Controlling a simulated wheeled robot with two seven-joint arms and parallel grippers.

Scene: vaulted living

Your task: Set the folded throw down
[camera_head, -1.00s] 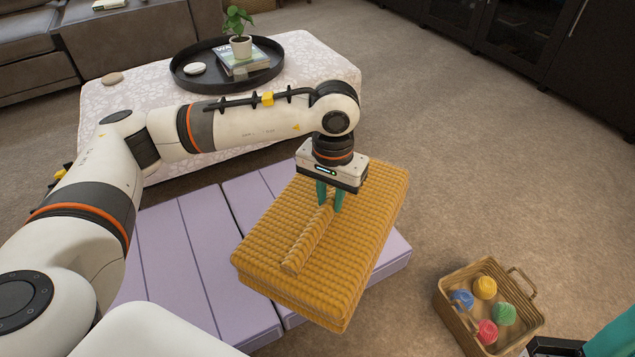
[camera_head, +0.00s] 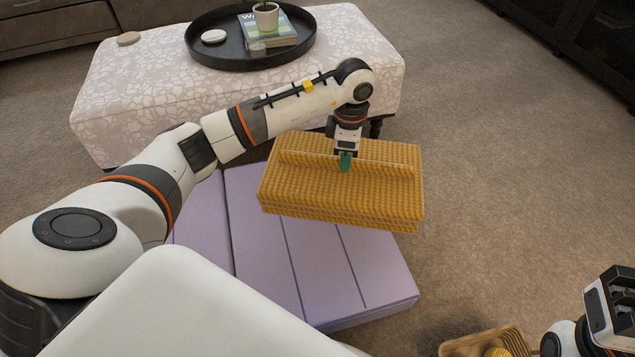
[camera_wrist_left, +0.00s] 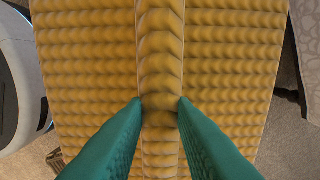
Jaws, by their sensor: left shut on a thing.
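The folded throw (camera_head: 340,194) is a mustard, waffle-textured stack with a raised ridge along its top. My left gripper (camera_head: 345,163) is shut on this ridge; in the left wrist view the teal fingers (camera_wrist_left: 160,105) press on both sides of the ridge (camera_wrist_left: 160,60).
A patterned ottoman (camera_head: 130,75) with a black round tray (camera_head: 215,55) stands behind the throw. The tray holds a potted plant (camera_head: 266,15), a book and a white dish. A wicker basket (camera_head: 470,345) is at the bottom right. The near lilac slats are bare. Carpet is open at right.

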